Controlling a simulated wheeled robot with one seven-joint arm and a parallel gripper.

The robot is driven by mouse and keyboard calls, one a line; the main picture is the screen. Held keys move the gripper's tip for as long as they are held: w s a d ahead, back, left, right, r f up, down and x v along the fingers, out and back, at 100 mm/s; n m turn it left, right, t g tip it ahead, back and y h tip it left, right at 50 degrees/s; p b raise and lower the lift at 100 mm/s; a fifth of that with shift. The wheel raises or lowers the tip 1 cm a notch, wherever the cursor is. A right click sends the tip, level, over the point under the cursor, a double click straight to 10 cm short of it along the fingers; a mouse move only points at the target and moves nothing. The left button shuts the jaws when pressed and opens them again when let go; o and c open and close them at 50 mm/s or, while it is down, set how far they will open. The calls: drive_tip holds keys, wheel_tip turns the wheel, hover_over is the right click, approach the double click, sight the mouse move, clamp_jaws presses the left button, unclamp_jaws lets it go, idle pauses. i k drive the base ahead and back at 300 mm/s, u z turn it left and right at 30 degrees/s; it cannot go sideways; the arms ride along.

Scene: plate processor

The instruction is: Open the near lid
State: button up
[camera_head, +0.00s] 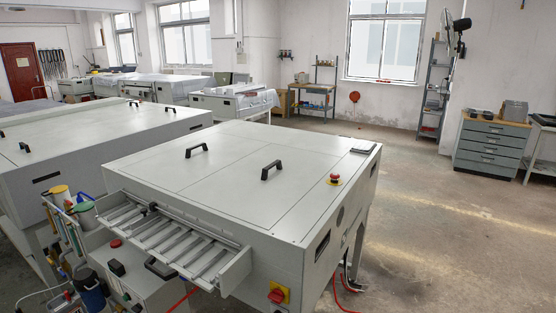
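A large pale grey plate processor (345,215) fills the middle of the view. Its flat top has thin seams dividing it into lid panels, and the panels lie flush and shut. One black bar handle (271,170) stands on the panel to the right. Another black handle (197,150) stands on the panel to the left and a little farther back. I cannot tell for certain which panel is the near lid. My gripper is not in view, and nothing is seen touching either handle.
A slatted feed tray (170,240) sticks out from the machine's front. A red stop button (335,178) sits on its top and a red-yellow switch (277,295) on its side. Another machine (90,150) stands close on the left. Open floor (440,230) lies to the right, with red cables (345,300).

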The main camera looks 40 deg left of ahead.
sight(259, 189)
drive_tip(key=u, duration=0.15)
drive_tip(key=i, duration=1.35)
drive_tip(key=u, duration=0.6)
drive_tip(key=i, duration=1.45)
drive_tip(key=u, duration=1.75)
drive_tip(key=i, duration=0.9)
drive_tip(key=u, duration=0.9)
